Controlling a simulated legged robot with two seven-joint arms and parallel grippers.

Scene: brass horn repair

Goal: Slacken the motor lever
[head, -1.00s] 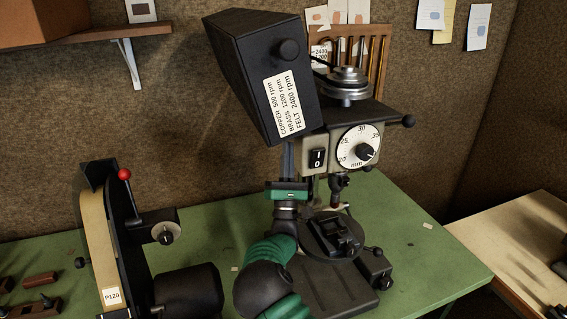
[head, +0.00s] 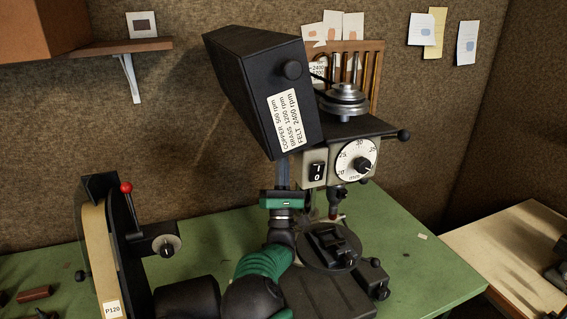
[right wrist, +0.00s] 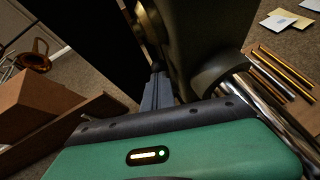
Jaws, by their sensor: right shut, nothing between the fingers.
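The drill press stands on the green bench with its black belt cover (head: 262,95) swung up. The cover carries a speed label (head: 291,121). A silver stepped pulley (head: 343,98) is exposed behind it. A black ball knob (head: 403,134) sticks out at the right of the head. I cannot tell which part is the motor lever. My right gripper (head: 283,172) points up beside the press head, its fingertips just below the cover. In the right wrist view its fingers (right wrist: 158,92) are together and empty, beside a dark housing; contact is unclear. My left gripper is not in view.
The press has a switch (head: 317,172), a depth dial (head: 357,160) and a black work table (head: 329,247). A belt sander (head: 108,245) with a red-knobbed lever (head: 126,187) stands at left. A wooden rack (head: 372,75) is behind the pulley. The right bench part (head: 440,262) is mostly clear.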

